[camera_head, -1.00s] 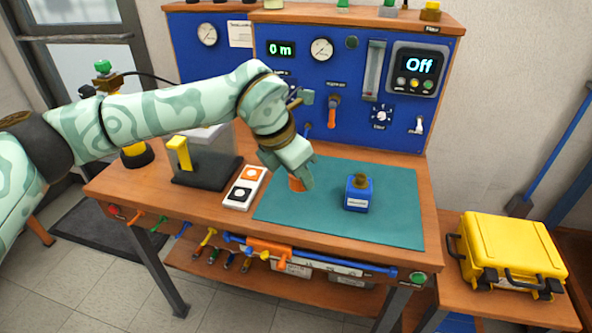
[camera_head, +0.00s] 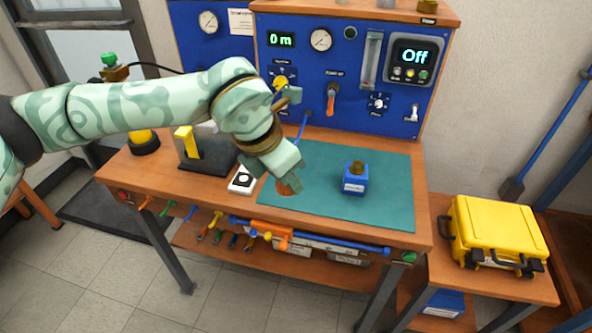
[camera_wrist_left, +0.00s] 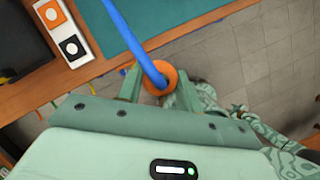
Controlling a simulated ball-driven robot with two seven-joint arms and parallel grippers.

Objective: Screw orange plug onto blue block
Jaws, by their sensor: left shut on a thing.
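The orange plug (camera_head: 284,188) is held in my left gripper (camera_head: 288,182) over the front left part of the green mat (camera_head: 395,212). In the left wrist view the plug (camera_wrist_left: 172,74) shows as an orange ring between the two fingers (camera_wrist_left: 160,82), and a blue hose (camera_wrist_left: 135,35) runs to its middle. The blue block (camera_head: 354,186) stands upright on the mat, to the right of the gripper and apart from it. A brass-coloured fitting (camera_head: 357,168) is on its top. The fingers partly hide the plug in the head view. My right gripper is not in view.
A blue panel (camera_head: 345,85) with gauges rises at the back of the bench. A white switch box (camera_head: 241,180) and a dark stand with a yellow lever (camera_head: 187,143) are left of the mat. A yellow case (camera_head: 495,230) sits at the right. The mat's right side is clear.

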